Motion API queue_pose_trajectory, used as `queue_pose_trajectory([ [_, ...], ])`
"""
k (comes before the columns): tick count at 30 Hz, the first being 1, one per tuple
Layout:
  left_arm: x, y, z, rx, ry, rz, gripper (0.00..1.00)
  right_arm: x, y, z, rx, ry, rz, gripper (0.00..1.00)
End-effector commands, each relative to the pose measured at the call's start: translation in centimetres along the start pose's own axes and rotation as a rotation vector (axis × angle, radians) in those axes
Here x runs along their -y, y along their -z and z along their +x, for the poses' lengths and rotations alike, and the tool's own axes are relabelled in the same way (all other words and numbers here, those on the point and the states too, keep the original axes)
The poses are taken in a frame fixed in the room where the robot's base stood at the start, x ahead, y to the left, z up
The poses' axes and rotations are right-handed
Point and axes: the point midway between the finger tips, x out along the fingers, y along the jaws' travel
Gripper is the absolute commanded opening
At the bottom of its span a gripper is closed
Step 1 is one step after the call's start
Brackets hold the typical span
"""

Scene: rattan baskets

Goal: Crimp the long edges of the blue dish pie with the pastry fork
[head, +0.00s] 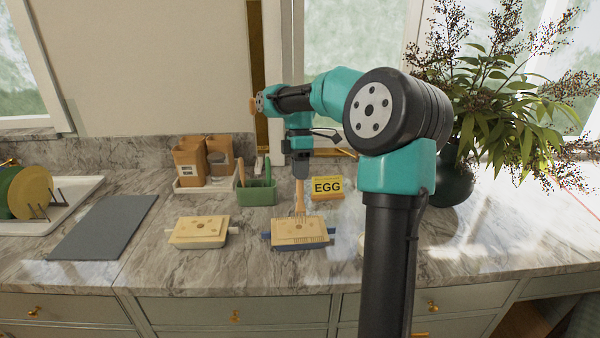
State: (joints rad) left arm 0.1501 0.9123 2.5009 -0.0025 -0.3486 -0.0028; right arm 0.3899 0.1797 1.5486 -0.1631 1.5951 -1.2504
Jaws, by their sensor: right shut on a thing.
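The blue dish pie (300,233) sits on the marble counter, its pale crust on top and blue dish showing at the left end and below. My right gripper (301,174) is above its far side, shut on the pastry fork (299,196). The fork is a light wooden colour and hangs upright, tines down. The tines are at the pie's far long edge; I cannot tell whether they touch the crust. My left gripper is not in view.
A second pie (200,232) in a pale dish is to the left. Behind stand a green caddy (257,192), a yellow EGG box (327,187) and a tray with brown cartons (190,160). A grey mat (103,228) lies left. A dark plant vase (453,182) stands right.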

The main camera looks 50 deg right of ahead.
Motion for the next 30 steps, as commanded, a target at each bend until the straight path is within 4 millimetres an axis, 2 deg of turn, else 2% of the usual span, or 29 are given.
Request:
queue_pose_trajectory([
  [5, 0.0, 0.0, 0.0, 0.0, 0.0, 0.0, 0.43, -0.2, 1.0, 0.0, 0.001, 0.001, -0.003, 0.0],
  [9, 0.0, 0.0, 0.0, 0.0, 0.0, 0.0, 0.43, -0.5, 3.4, 0.0, 0.001, 0.0, -0.005, 0.0],
  [13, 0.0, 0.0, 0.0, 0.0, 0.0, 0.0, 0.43, -0.6, 4.9, 0.0, 0.001, 0.001, -0.003, 0.0],
  [23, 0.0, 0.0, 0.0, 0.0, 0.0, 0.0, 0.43, -0.6, 5.0, 0.0, 0.001, 0.001, 0.0, 0.0],
  [30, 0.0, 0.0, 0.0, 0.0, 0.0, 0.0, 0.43, -0.9, 4.9, 0.8, 0.002, 0.002, 0.0, 0.0],
])
